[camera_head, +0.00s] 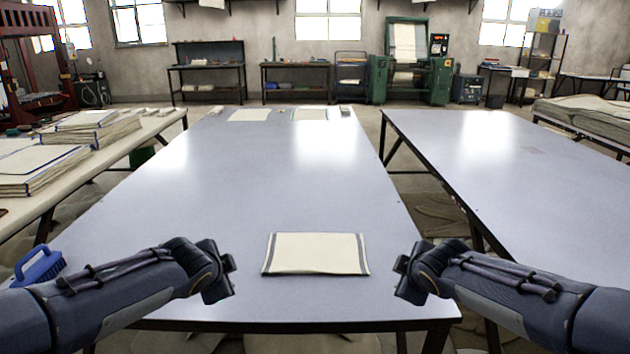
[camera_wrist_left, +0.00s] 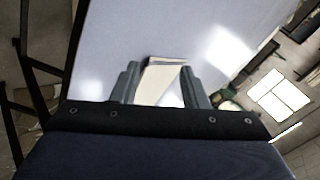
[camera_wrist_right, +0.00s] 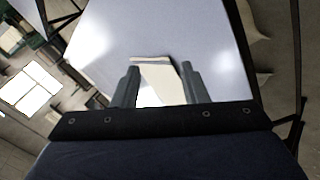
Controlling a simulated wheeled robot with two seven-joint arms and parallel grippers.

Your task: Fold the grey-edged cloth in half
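The grey-edged cloth (camera_head: 315,254) lies flat on the table near its front edge. It is cream with a dark grey stripe along its left and right ends. My left gripper (camera_head: 228,264) is to the left of the cloth and my right gripper (camera_head: 402,265) is to its right, both apart from it. In the left wrist view the cloth (camera_wrist_left: 162,78) shows between the spread fingers of the left gripper (camera_wrist_left: 158,82). In the right wrist view the cloth (camera_wrist_right: 156,75) shows between the spread fingers of the right gripper (camera_wrist_right: 158,82). Both grippers are open and empty.
The grey table (camera_head: 270,180) is clear beyond the cloth, up to two flat cloths (camera_head: 249,115) at its far end. Stacked cloths (camera_head: 90,130) lie on a left table. Another bare table (camera_head: 500,160) stands right, across a gap.

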